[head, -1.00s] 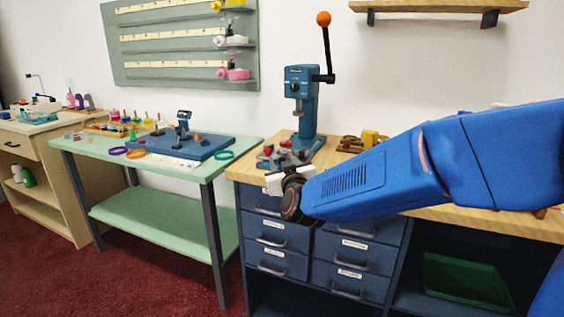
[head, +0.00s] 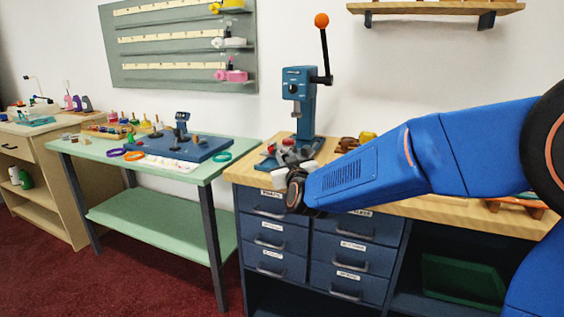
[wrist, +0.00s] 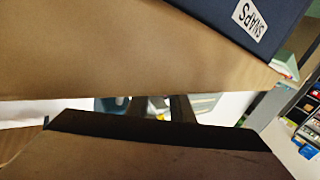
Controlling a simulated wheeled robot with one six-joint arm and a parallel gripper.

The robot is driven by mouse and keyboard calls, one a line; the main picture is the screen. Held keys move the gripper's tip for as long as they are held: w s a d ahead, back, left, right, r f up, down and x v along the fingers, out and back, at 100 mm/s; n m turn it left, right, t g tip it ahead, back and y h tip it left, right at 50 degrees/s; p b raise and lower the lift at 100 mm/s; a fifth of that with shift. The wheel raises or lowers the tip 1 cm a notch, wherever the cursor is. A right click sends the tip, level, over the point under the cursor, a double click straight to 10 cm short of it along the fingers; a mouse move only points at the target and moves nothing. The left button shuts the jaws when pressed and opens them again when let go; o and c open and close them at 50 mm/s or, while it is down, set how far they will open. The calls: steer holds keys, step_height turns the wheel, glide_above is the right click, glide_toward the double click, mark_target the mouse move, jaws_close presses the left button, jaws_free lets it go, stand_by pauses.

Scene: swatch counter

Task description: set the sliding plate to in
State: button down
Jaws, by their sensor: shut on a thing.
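The blue lever press (head: 299,84) stands on the wooden bench, its lever up with an orange ball on top. Red and grey parts (head: 271,147) show low at its front, on its blue base. The sliding plate cannot be clearly told apart there, as my gripper hides part of it. My gripper (head: 284,158) is at the front of the press base, above the bench's front edge, shut on a part taken to be the sliding plate. In the wrist view its dark fingers (wrist: 170,108) show only partly, and what they hold is hidden.
Labelled blue drawers (head: 268,235) are under the bench. A brown and yellow item (head: 357,141) sits right of the press. A wall shelf (head: 435,8) hangs above right.

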steer(key=c, duration=1.6)
jaws_free()
steer(key=shift+s, duration=0.1)
steer(key=v, duration=1.7)
steer(key=shift+s+f, duration=0.1)
